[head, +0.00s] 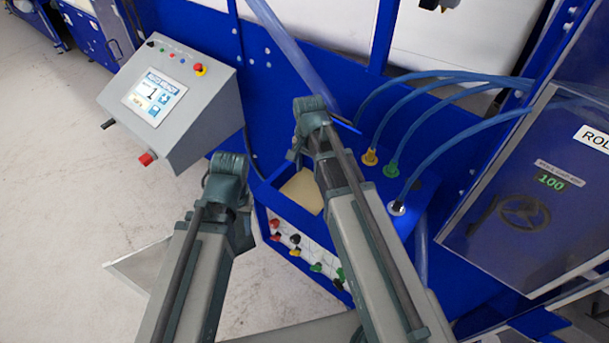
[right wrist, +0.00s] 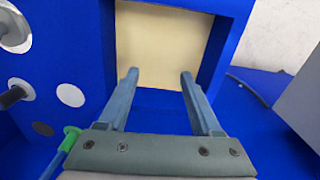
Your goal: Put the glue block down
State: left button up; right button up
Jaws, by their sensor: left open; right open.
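The glue block appears as a flat cream slab (head: 303,192) in a blue-walled recess on the blue machine in the head view. My right arm covers part of it there. In the right wrist view the cream slab (right wrist: 160,45) lies inside the blue recess, beyond my right gripper (right wrist: 158,76). That gripper is open, its two fingers apart with nothing between them. The fingertips overlap the slab's near edge in the picture; I cannot tell whether they touch it. My left arm is at the lower left in the head view, but its gripper fingers do not show.
A grey control panel (head: 168,97) with a screen stands at the left. Blue hoses (head: 432,112) run to coloured fittings right of the recess. A clear panel (head: 535,195) with a handwheel behind it is at the right. Open floor (head: 60,200) lies at the left.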

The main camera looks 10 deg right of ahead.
jog(key=s+a+n, duration=0.3)
jog(key=s+n, duration=0.1)
jog(key=s+a+n, duration=0.3)
jog(key=s+n, duration=0.2)
jog(key=s+a+n+h, duration=0.1)
jog(key=s+a+n, duration=0.3)
jog(key=s, duration=0.1)
jog(key=shift+s, duration=0.1)
pick_arm(q)
jog(key=shift+s, duration=0.1)
pick_arm(e)
jog(key=shift+s, duration=0.1)
